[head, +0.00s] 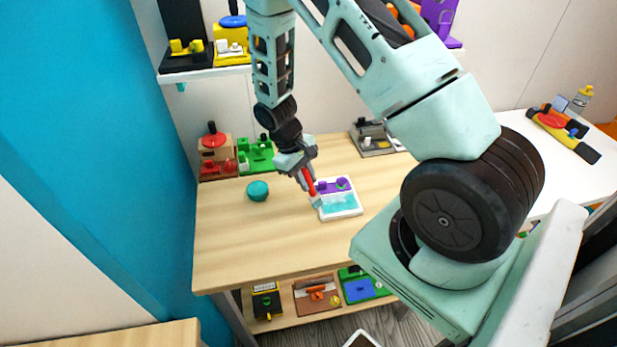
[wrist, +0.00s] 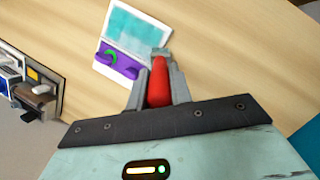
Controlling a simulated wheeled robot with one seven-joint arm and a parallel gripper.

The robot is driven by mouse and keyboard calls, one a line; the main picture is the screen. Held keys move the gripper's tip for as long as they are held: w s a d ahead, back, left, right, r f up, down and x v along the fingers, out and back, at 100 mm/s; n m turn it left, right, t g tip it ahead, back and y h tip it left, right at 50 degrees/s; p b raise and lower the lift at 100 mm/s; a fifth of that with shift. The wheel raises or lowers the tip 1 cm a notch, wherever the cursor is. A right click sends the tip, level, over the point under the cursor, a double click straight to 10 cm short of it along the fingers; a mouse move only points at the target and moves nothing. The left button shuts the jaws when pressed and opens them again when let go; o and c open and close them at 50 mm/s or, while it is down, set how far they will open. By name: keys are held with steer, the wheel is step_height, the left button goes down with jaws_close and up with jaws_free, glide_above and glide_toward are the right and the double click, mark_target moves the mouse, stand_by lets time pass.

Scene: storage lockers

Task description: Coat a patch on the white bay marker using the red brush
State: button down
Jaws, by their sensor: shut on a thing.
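The white bay marker (head: 325,217) lies on the wooden table. It carries a purple fitting at its far end and a teal, slightly streaked area over much of the rest; it also shows in the wrist view (wrist: 106,67). My gripper (head: 303,170) is shut on the red brush (head: 309,182), whose red handle sits between the fingers in the wrist view (wrist: 159,85). The brush points down, slightly tilted, with its grey-teal head at the marker's left edge in the head view. I cannot tell whether the head touches the marker.
A teal round object (head: 257,190) stands left of the marker. Red (head: 217,168) and green (head: 255,157) units and a grey unit (head: 376,138) line the table's back. A lower shelf holds several boards. The front of the table (head: 260,245) is clear.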

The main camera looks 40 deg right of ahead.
steer(key=shift+f, duration=0.15)
steer(key=shift+w, duration=0.1)
steer(key=shift+w+d, duration=0.25)
steer(key=shift+w, duration=0.1)
stand_by(0.3)
steer(key=s+d, duration=0.5)
steer(key=d, duration=0.3)
steer(key=shift+s, duration=0.15)
stand_by(0.7)
